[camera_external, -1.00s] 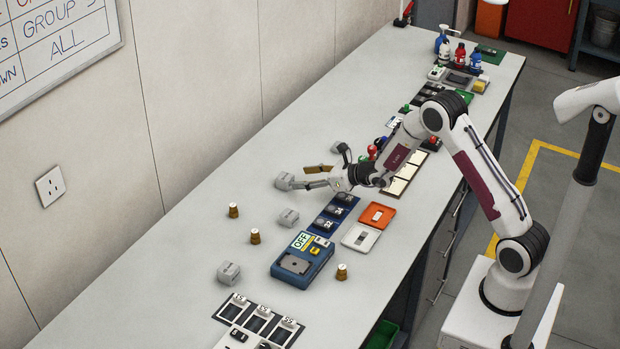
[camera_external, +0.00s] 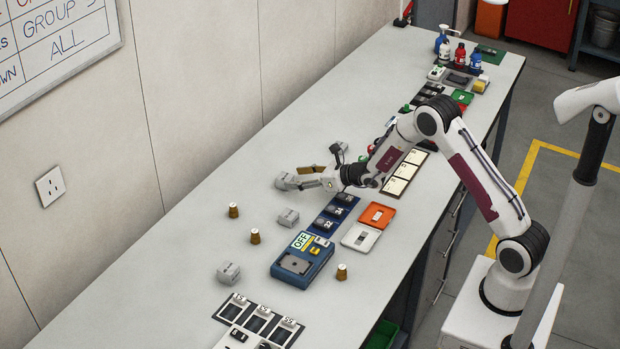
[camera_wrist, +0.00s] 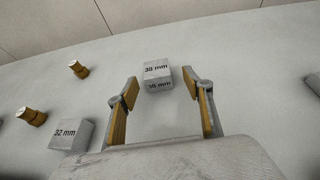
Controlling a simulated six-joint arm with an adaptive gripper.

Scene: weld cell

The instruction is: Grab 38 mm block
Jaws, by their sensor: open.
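The 38 mm block (camera_wrist: 157,72) is a grey cube with "38 mm" printed on its top and front faces. In the wrist view it lies ahead of and between my two fingertips. My gripper (camera_wrist: 164,90) is open, with one brown-padded finger on each side and an empty gap between them. In the external view my gripper (camera_external: 312,178) is low over the bench, and the block (camera_external: 284,182) shows at its fingertips, partly hidden by a finger. I cannot tell whether a finger touches the block.
A 32 mm block (camera_wrist: 72,134) lies to the left in the wrist view, with brass-coloured pegs (camera_wrist: 78,69) nearby. Another grey block (camera_external: 229,272) stands farther along the bench. A blue device (camera_external: 302,262) and an orange tray (camera_external: 377,215) are near the front.

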